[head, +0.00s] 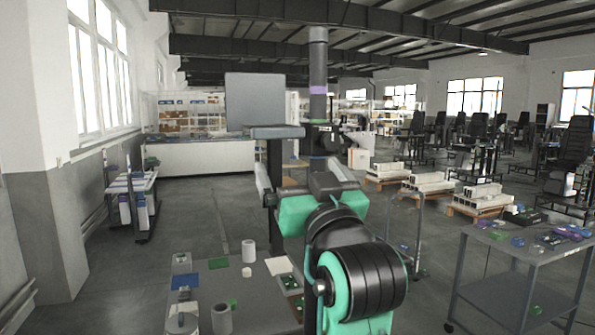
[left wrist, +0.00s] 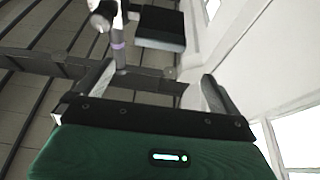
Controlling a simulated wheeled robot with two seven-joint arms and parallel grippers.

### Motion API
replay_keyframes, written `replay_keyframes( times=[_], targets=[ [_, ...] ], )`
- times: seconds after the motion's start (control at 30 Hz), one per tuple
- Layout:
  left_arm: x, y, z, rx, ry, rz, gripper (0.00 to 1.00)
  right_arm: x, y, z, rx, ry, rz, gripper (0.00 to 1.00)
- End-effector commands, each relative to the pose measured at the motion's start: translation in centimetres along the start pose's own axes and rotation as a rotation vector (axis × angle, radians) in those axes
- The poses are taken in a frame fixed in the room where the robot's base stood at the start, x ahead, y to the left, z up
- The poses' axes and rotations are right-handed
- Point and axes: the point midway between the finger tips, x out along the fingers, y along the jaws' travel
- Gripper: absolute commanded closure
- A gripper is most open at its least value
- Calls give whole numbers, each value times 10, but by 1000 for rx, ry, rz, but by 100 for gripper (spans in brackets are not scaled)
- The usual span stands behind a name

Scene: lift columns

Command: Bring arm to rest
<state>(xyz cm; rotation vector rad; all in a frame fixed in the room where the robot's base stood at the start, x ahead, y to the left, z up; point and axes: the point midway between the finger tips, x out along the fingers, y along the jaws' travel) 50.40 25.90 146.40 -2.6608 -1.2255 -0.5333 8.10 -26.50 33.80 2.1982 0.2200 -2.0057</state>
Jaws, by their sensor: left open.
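My left arm fills the middle front of the head view. Its left gripper (head: 297,168) is raised above the bench, with its green body below and its pale fingers pointing up and away. In the left wrist view the gripper (left wrist: 158,85) shows two grey fingers set wide apart, with nothing between them. The dark green palm with a small lit strip lies below them. Beyond the fingers stands a grey lift column with a purple band (head: 318,91); it also shows in the left wrist view (left wrist: 118,47). My right gripper is in neither view.
A grey bench (head: 250,300) with white cylinders (head: 249,251) and small coloured parts lies below the arm. A grey panel (head: 254,101) stands left of the column. A side table (head: 520,258) with small parts is at right.

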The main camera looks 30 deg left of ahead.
Motion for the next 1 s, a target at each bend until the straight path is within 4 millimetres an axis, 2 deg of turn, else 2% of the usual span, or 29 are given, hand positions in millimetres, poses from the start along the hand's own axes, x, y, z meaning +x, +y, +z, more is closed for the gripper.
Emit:
replay_keyframes(
  times=[0.43, 0.57, 0.67, 0.87, 1.0],
  targets=[
    [0, 0, 0, 0, 0, 0, 0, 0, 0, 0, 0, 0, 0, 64],
    [0, 4, 15, 15, -24, 21, 0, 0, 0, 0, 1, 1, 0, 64],
    [-3, 14, 50, 45, -79, 73, 0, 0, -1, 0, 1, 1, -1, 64],
    [-24, 33, 155, 134, -260, 233, 0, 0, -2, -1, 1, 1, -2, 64],
    [-52, 36, 229, 195, -399, 347, 0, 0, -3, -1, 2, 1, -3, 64]
  ],
)
